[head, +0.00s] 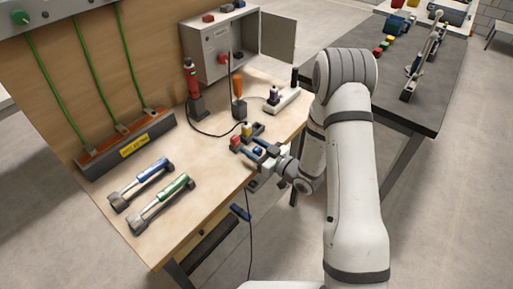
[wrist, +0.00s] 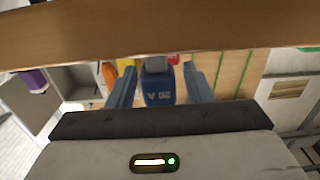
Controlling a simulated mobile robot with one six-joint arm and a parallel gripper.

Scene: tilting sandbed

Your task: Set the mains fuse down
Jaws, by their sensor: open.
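A blue block with white marks (wrist: 160,98) and a grey top is between my gripper's fingers in the wrist view; it looks like the mains fuse, though the marks are too small to read surely. In the head view this blue block (head: 258,150) is at the bench's right edge, by a red block (head: 235,141) and a yellow block (head: 246,129). My gripper (head: 263,153) is open around the blue block. In the wrist view, gaps show between its two blue fingers (wrist: 161,72) and the block's sides. The block's underside is hidden.
The wooden bench (head: 220,168) bears two tools with blue and green handles (head: 150,185) at the left. A grey cabinet (head: 208,55) stands behind. The bench's middle is clear.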

